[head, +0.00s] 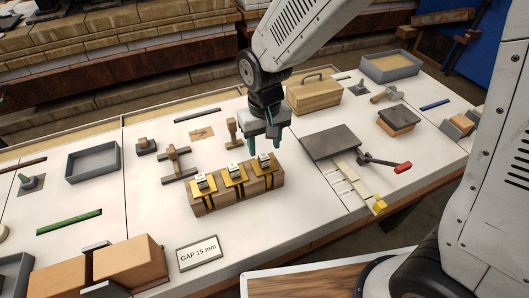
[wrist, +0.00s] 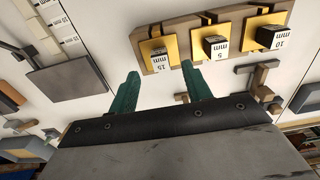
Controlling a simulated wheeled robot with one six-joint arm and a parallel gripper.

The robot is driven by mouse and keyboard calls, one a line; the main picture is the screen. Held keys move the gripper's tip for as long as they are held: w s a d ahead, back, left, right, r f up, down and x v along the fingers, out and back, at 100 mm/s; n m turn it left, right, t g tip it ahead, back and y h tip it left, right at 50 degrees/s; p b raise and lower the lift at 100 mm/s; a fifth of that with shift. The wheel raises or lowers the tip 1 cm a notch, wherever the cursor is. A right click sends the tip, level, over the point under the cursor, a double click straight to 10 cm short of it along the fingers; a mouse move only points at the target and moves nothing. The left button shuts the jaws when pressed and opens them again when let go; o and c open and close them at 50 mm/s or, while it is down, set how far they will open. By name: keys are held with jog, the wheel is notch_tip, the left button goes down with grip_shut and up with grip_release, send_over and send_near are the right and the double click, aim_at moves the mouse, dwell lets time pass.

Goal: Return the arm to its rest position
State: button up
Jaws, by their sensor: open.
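My gripper (head: 264,144) hangs from my arm just behind the right end of a wooden block that carries several gold plates (head: 233,175), each with a small labelled piece on top. In the wrist view its two green fingers (wrist: 160,85) are spread apart with nothing between them. The wrist view shows the wooden block (wrist: 203,18) beyond the fingertips, with labels reading 15, 5 and 10 mm. My fingers look apart from the block, but the exact gap is hard to tell.
A sign reading "GAP 15 mm" (head: 198,252) stands in front. A dark plate (head: 330,143) and a red-handled tool (head: 385,163) lie to the right. A wooden box (head: 314,93) stands behind the gripper. A grey tray (head: 92,162) is at left.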

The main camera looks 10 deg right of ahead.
jog(key=shift+r, duration=1.05)
jog(key=shift+s, duration=0.1)
jog(key=s+d+r+m, duration=0.1)
jog(key=s+d+r, duration=0.7)
jog(key=s+d, duration=0.1)
jog(key=s+d+r+m+t, duration=0.1)
jog(key=s+d+r+m, duration=0.1)
jog(key=s+d+r, duration=0.6)
jog(key=shift+s+d, duration=1)
jog(key=shift+d, duration=0.85)
